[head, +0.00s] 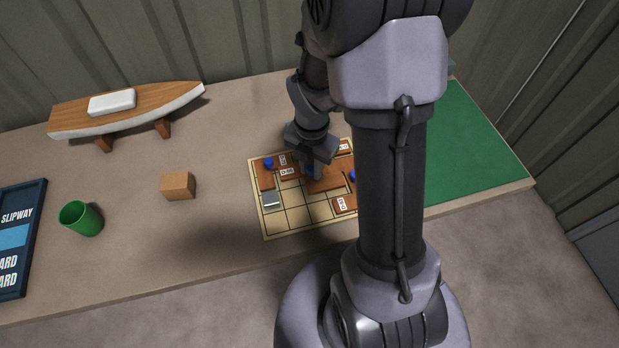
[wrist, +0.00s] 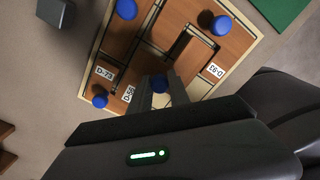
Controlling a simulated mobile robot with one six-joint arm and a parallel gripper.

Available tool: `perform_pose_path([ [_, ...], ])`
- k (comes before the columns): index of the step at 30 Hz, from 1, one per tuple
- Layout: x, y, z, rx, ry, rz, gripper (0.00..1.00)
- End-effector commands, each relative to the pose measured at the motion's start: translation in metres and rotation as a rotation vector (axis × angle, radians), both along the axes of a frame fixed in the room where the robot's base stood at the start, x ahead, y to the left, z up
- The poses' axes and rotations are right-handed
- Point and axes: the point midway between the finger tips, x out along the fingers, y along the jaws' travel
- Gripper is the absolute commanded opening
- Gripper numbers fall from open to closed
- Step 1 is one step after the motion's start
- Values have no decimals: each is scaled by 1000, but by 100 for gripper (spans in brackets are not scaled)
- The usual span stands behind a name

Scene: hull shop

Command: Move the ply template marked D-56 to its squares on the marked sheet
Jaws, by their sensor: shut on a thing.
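The marked sheet (head: 285,222) is a pale gridded board on the bench, bearing several brown ply templates with blue knobs and white labels. My gripper (head: 311,170) is over its upper middle, pointing down. In the wrist view my fingers (wrist: 159,86) are shut at a blue knob. The label D-56 (wrist: 128,93) shows just left of them, so the held piece appears to be the D-56 template (head: 287,173). Its outline is partly hidden by my gripper. I cannot tell whether it touches the sheet. The template marked D-93 (wrist: 216,70) lies to the right.
Left of the sheet are a wooden block (head: 178,186), a green cup (head: 81,218) and a boat model (head: 130,108). A green mat (head: 475,145) lies right. My arm hides the sheet's right side.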

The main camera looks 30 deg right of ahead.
Motion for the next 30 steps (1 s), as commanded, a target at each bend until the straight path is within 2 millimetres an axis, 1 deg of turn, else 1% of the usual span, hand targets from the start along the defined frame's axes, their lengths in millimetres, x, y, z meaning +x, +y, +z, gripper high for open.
perform_pose_path([
  [1, -1, 0, -18, 1, 3, 0, 0],
  [3, 0, 0, -26, 0, 1, -1, 0],
  [9, 0, 0, -22, -1, 0, -1, 0],
  [13, 0, 0, -27, 0, 0, -1, 0],
  [14, 0, 0, -26, 0, 0, -1, 26],
  [15, 0, 0, -26, 0, 0, -1, 34],
  [17, 0, 0, -26, 0, 0, -2, 44],
  [26, 0, 0, -24, 0, 0, -2, 44],
  [29, 0, 0, -7, 0, -1, -2, 44],
  [30, 1, 0, 4, -1, -3, -1, 44],
])
